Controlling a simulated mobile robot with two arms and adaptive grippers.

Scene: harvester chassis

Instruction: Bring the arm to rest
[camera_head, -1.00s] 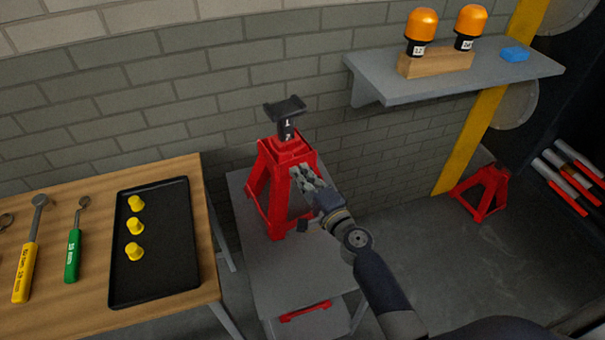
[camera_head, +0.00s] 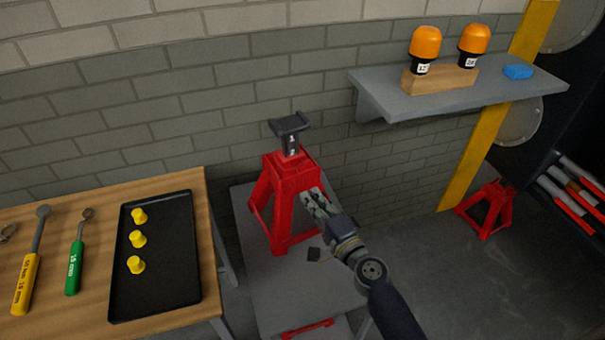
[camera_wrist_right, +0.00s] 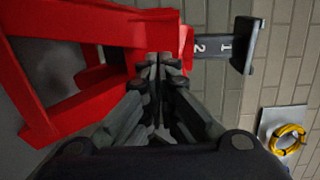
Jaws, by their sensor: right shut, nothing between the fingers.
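My right gripper (camera_head: 309,197) is shut and empty, in front of the red jack stand (camera_head: 283,190) on the grey cart (camera_head: 255,280). In the head view its fingertips overlap the stand's right side; I cannot tell whether they touch it. In the right wrist view the closed fingers (camera_wrist_right: 160,75) point at the red stand (camera_wrist_right: 95,22), with its dark numbered post (camera_wrist_right: 215,48) to the right. My left gripper is out of view.
A wooden table (camera_head: 75,325) on the left holds a black tray (camera_head: 160,285) with three yellow caps, plus tools. A grey shelf (camera_head: 450,100) on the right carries two orange beacons in a wooden block and a blue item. Another red stand (camera_head: 486,208) is on the floor.

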